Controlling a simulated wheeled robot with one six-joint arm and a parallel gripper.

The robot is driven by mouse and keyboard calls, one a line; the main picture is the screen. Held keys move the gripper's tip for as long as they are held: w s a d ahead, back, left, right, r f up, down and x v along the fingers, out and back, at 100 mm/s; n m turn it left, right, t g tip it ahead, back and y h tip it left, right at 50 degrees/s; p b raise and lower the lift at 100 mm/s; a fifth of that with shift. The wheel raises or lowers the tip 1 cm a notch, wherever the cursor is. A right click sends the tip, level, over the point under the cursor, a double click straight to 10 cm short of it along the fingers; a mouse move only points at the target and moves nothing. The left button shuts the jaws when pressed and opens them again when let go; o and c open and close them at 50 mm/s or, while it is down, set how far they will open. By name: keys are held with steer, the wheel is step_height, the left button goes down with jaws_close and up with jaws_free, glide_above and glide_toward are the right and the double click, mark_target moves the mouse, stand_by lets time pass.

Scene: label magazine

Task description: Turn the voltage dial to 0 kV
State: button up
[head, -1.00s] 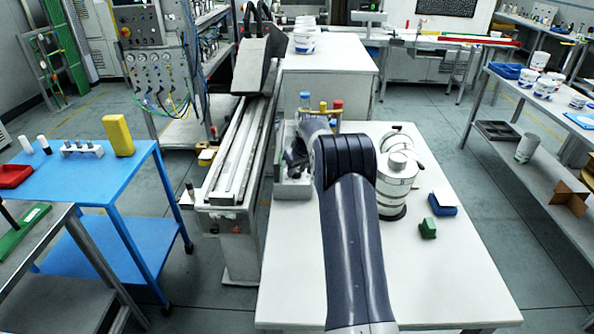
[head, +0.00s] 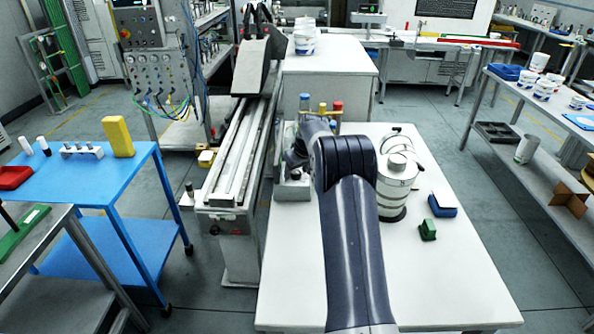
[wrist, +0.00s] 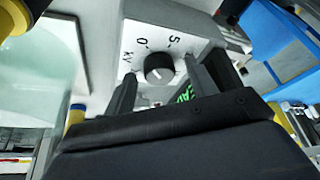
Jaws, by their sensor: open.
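The voltage dial (wrist: 159,68) is a round black knob on a pale panel (wrist: 185,38) marked "0", "5" and "kV" in the wrist view. A light pointer line shows on its face, but I cannot read its setting for sure. My gripper (wrist: 165,88) is open, with one dark finger on each side of the dial in the picture. I cannot tell whether either finger touches it. In the head view my own arm hides the dial and the gripper.
The white table (head: 400,285) carries a stack of white round containers (head: 397,185), a green block (head: 428,229) and a blue block with a white top (head: 441,205). Bottles with coloured caps (head: 322,108) stand behind my arm. A blue cart (head: 100,190) stands at the left.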

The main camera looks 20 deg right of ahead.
steer(key=a+b+v, duration=0.1)
steer(key=b+v, duration=0.1)
steer(key=v, duration=0.8)
steer(key=shift+s+d+r, duration=0.2)
steer(key=shift+d+r, duration=0.2)
steer(key=shift+d, duration=0.05)
steer(key=shift+f, duration=0.15)
steer(key=p+x, duration=0.2)
steer(key=x, duration=0.8)
steer(key=shift+w+f, duration=0.15)
steer(key=shift+f, duration=0.05)
steer(key=shift+m, duration=0.3)
steer(key=shift+f, duration=0.1)
